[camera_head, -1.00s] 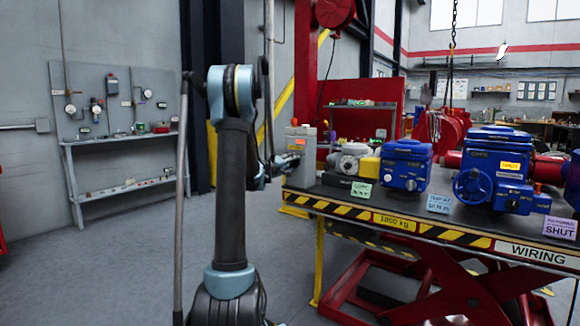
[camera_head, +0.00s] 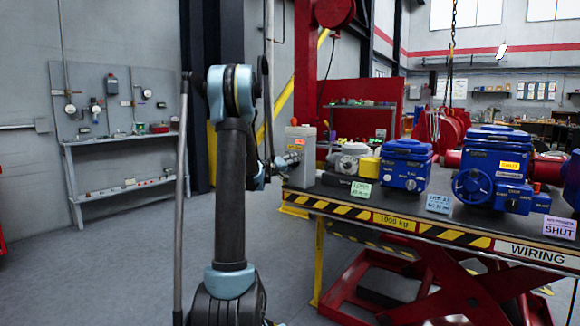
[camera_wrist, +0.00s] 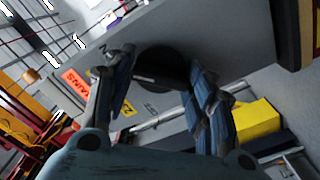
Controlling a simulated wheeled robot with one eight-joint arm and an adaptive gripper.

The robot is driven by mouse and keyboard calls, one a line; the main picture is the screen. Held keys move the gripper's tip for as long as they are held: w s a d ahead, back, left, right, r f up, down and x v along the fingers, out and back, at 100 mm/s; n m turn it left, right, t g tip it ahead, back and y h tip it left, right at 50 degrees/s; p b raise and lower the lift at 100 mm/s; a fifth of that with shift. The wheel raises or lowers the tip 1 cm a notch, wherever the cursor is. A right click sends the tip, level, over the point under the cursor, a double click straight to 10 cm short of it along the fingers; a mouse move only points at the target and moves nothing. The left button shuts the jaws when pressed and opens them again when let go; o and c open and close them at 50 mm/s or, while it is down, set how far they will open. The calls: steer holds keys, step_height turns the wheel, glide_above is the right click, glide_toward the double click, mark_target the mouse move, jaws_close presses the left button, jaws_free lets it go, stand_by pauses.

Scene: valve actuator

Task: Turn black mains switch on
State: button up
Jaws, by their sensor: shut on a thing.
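The grey mains box (camera_head: 302,140) stands at the left end of the bench in the head view, and its grey face (camera_wrist: 225,45) fills the upper middle of the wrist view. An orange MAINS label (camera_wrist: 75,81) is on that face. The round black mains switch (camera_wrist: 165,67) sits on the face between my fingers. My gripper (camera_wrist: 158,76) is shut on the switch, one finger on each side. In the head view my gripper (camera_head: 287,162) is small at the box's left side, and the switch cannot be made out. The switch's pointer position is hidden.
The black bench top (camera_head: 445,222) with striped edge carries blue valve actuators (camera_head: 405,165) to the right of the box. A yellow block (camera_wrist: 257,122) lies close to the box. The floor (camera_head: 135,250) left of the bench is clear.

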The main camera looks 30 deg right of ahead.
steer(key=shift+w+a, duration=0.1)
steer(key=o, duration=1.1)
steer(key=shift+f, duration=0.1)
steer(key=shift+c, duration=0.2)
steer(key=v, duration=1.2)
steer(key=shift+f, duration=0.1)
